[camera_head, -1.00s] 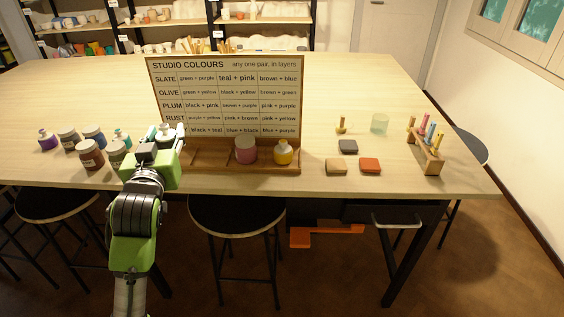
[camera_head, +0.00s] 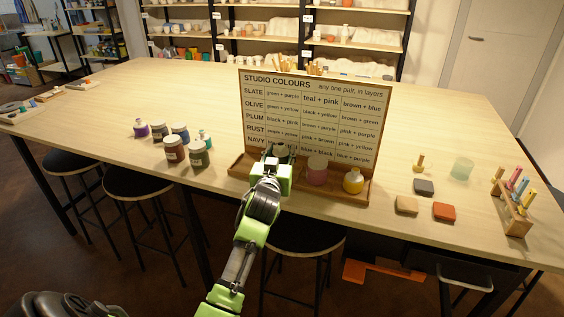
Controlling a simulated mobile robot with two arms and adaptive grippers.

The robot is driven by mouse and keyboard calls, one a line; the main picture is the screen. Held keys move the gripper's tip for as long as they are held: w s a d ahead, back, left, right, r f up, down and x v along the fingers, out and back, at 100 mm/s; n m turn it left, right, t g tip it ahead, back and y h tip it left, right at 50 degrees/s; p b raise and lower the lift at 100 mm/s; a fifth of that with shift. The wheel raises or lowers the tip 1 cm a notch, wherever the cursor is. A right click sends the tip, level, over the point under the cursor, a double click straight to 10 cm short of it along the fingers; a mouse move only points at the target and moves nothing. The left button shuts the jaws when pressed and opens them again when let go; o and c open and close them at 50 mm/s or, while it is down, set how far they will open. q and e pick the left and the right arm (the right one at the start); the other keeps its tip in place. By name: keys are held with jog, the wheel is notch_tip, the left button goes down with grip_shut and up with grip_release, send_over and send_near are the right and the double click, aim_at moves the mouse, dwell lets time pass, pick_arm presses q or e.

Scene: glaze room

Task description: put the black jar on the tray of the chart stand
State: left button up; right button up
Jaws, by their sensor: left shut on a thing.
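The chart stand (camera_head: 310,86) is upright on the table, with a wooden tray (camera_head: 238,168) along its front. A pink jar (camera_head: 317,171) and a yellow jar (camera_head: 353,181) stand on the tray's middle and right. My left gripper (camera_head: 278,158) is over the tray's left part, left of the pink jar. It is shut on the black jar (camera_head: 281,149); only a pale bit of its top shows, and the gripper hides the rest. I cannot tell whether the jar touches the tray. My right gripper is not in view.
Left of the stand are several jars, including brown (camera_head: 173,150), dark green (camera_head: 199,155), blue (camera_head: 180,131) and purple (camera_head: 140,128) ones. Stools (camera_head: 303,233) stand at the front edge.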

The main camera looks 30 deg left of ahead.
aim_at(282, 161)
pick_arm(q)
jog(key=shift+w+f, duration=0.15)
jog(key=shift+w, duration=0.1)
jog(key=shift+w+f, duration=0.1)
jog(key=shift+f, duration=1.55)
jog(key=o, duration=1.3)
jog(key=shift+f, duration=0.2)
jog(key=shift+r, duration=0.15)
jog(key=v, duration=1.2)
jog(key=shift+b, duration=0.35)
